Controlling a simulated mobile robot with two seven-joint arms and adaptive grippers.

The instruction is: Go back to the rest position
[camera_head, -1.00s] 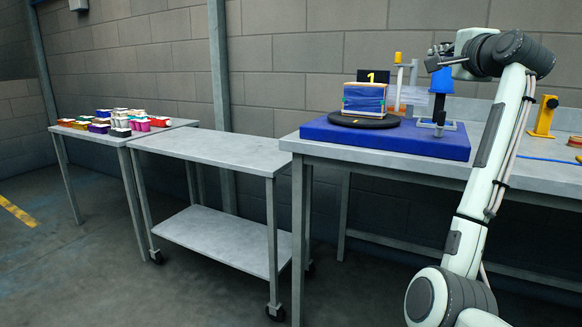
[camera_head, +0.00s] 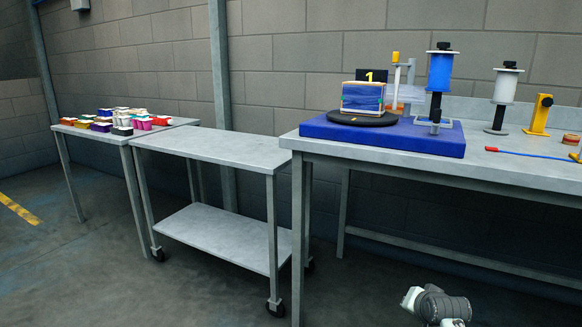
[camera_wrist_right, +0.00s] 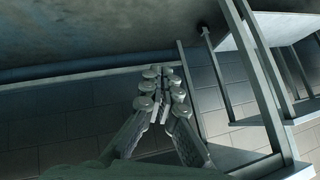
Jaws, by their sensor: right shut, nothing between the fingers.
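My right gripper (camera_wrist_right: 161,78) shows in the right wrist view with its two fingers together at the tips and nothing held. It is in free space, apart from the tables. In the head view only a part of my right arm shows low at the bottom right, below the work table (camera_head: 545,180), and the gripper itself is out of sight there. My left arm and gripper are not in view.
A blue wrapped block (camera_head: 362,97) sits on a black turntable (camera_head: 363,119) on a blue base (camera_head: 390,138). A blue roll (camera_head: 440,72) and a white roll (camera_head: 505,87) stand nearby. An empty cart (camera_head: 212,147) stands beside a table of colourful cups (camera_head: 112,121).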

